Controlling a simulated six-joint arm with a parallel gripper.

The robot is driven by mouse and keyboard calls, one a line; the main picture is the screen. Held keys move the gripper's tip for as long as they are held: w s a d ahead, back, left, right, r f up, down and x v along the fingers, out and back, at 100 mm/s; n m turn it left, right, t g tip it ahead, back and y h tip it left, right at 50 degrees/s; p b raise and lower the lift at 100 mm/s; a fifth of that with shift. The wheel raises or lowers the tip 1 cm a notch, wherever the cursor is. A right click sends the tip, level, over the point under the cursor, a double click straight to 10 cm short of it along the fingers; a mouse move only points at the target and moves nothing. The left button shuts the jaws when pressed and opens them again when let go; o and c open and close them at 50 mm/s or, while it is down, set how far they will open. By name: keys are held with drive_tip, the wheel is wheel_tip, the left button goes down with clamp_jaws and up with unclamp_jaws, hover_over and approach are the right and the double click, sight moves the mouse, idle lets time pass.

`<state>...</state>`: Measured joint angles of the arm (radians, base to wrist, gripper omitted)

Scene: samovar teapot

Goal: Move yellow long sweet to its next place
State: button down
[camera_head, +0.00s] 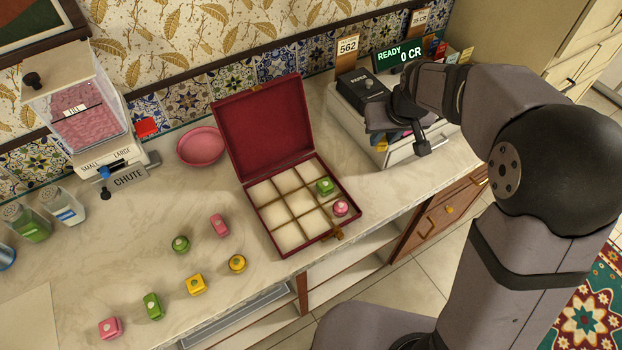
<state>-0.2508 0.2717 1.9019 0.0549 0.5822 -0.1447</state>
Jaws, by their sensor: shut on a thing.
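My gripper (396,128) is at the right, over the front of the white machine with the green READY 0 CR display. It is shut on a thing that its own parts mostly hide. A small yellow patch (382,145) shows just under the jaws; it looks like the yellow long sweet, but its shape is not clear. On the counter are a yellow block-shaped sweet (195,285) and a yellow round sweet (237,264). The open red box (268,232) has a grid of compartments; a green sweet (325,185) and a pink sweet (341,208) sit in its right column.
Pink sweets (219,225) (110,328) and green sweets (181,244) (153,306) lie on the counter. A pink dish (201,146) stands left of the box lid. A dispenser with a chute (128,178) and jars (63,207) stand at left. A black PAPER box (362,90) is beside my gripper.

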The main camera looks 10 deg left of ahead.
drive_tip(key=s+a+f+n+g+y+b, duration=0.1)
drive_tip(key=a+f+n+b, duration=0.15)
drive_tip(key=a+b, duration=0.45)
drive_tip(key=a+f+n+y+b, duration=0.1)
drive_tip(key=a+f+n+b, duration=0.2)
drive_tip(key=a, duration=0.6)
drive_tip(key=shift+m, duration=0.25)
drive_tip(key=shift+f+b, duration=0.3)
drive_tip(key=shift+f, duration=4.4)
drive_tip(key=shift+f, duration=0.1)
drive_tip(key=c, duration=1.6)
unclamp_jaws()
drive_tip(key=shift+o, duration=0.2)
drive_tip(key=shift+d+r, duration=0.15)
drive_tip(key=shift+r, duration=0.35)
drive_tip(key=v, duration=1.1)
drive_tip(key=shift+s+r+b, duration=0.15)
drive_tip(key=shift+b, duration=0.3)
